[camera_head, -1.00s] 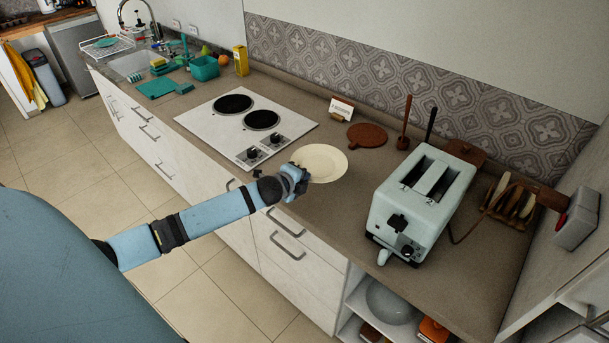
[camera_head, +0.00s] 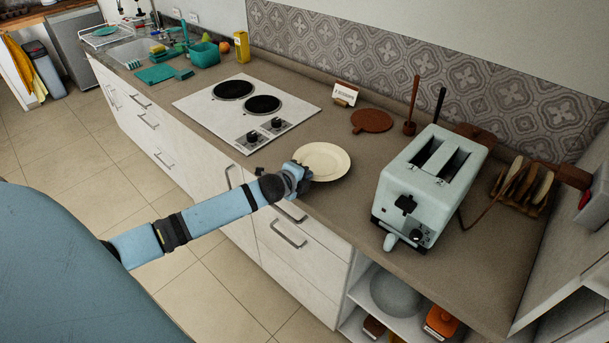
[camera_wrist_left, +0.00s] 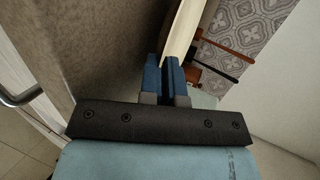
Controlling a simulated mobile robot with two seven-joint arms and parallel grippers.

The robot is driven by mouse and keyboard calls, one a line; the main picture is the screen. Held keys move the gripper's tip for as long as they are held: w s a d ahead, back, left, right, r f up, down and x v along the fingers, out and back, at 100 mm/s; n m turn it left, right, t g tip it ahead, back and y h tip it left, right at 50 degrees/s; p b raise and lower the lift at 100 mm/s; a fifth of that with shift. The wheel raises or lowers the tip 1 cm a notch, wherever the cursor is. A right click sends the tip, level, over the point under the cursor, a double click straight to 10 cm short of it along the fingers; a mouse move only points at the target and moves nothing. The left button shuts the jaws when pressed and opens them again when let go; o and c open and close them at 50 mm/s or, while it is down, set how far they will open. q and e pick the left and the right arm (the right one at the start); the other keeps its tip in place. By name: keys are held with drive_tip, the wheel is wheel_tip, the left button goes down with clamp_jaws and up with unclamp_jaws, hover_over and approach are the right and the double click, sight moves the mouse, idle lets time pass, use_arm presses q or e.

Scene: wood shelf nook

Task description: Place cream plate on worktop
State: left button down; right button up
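The cream plate (camera_head: 324,162) is round and pale with a raised rim. In the head view it appears level over the brown worktop (camera_head: 290,203), near its front edge, between hob and toaster. I cannot tell whether it touches the worktop. My left gripper (camera_head: 300,178) is at the plate's left rim. In the left wrist view the plate (camera_wrist_left: 184,32) shows nearly edge-on, its rim between the blue fingers (camera_wrist_left: 165,72), which are shut on it. The gripper partly hides the near rim. My right gripper is in neither view.
The hob (camera_head: 205,108) lies left of the plate and the pale toaster (camera_head: 428,185) stands to its right. Behind are a small sign (camera_head: 346,94) and a brown round board (camera_head: 371,121). Bare worktop lies between plate and toaster.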

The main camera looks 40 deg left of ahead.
use_arm(q)
drive_tip(key=shift+f, duration=0.35)
drive_tip(key=shift+s+f+b, duration=0.1)
drive_tip(key=shift+f+b, duration=0.1)
drive_tip(key=shift+b, duration=0.1)
